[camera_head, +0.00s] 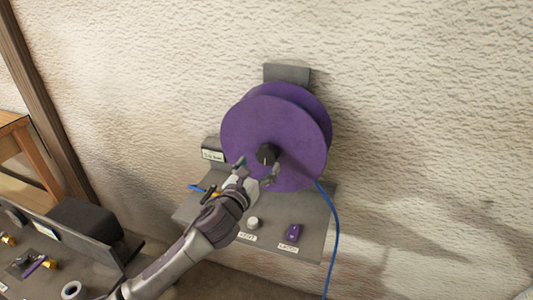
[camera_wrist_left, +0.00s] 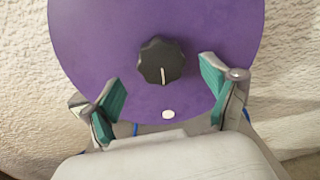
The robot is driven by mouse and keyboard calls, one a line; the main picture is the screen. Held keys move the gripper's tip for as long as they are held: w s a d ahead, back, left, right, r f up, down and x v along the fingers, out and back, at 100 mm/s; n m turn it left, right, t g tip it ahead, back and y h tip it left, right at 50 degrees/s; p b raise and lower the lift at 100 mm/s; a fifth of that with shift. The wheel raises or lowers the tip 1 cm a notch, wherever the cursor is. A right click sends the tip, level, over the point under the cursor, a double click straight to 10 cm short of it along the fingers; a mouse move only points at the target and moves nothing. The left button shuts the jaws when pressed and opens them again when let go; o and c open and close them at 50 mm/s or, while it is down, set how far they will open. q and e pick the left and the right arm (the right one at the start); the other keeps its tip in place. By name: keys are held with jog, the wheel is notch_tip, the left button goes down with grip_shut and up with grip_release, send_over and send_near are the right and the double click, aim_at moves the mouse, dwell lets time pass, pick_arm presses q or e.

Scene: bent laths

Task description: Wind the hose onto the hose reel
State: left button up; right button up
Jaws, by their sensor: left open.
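The hose reel (camera_head: 262,130) has two purple discs and stands upright against the wall, on a grey bracket. A black knob (camera_head: 266,154) sits at the centre of its front disc; it also shows in the left wrist view (camera_wrist_left: 161,61) with a white line on it. The blue hose (camera_head: 334,232) hangs down from the reel's lower right, and a short blue piece shows at its lower left. My left gripper (camera_head: 256,172) is open in front of the disc, its teal-padded fingers just below and to either side of the knob, apart from it. My right gripper is out of view.
A grey shelf (camera_head: 312,222) under the reel carries a white knob (camera_head: 253,223) and a purple switch (camera_head: 293,233), both labelled. A second grey panel (camera_head: 82,252) with small fittings stands at lower left, near a wooden table (camera_head: 14,127). The wall right of the reel is clear.

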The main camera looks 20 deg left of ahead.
aim_at(265, 157)
pick_arm(q)
jog(key=w, duration=0.5)
jog(key=shift+w+d, duration=0.2)
jog(key=shift+d, duration=0.05)
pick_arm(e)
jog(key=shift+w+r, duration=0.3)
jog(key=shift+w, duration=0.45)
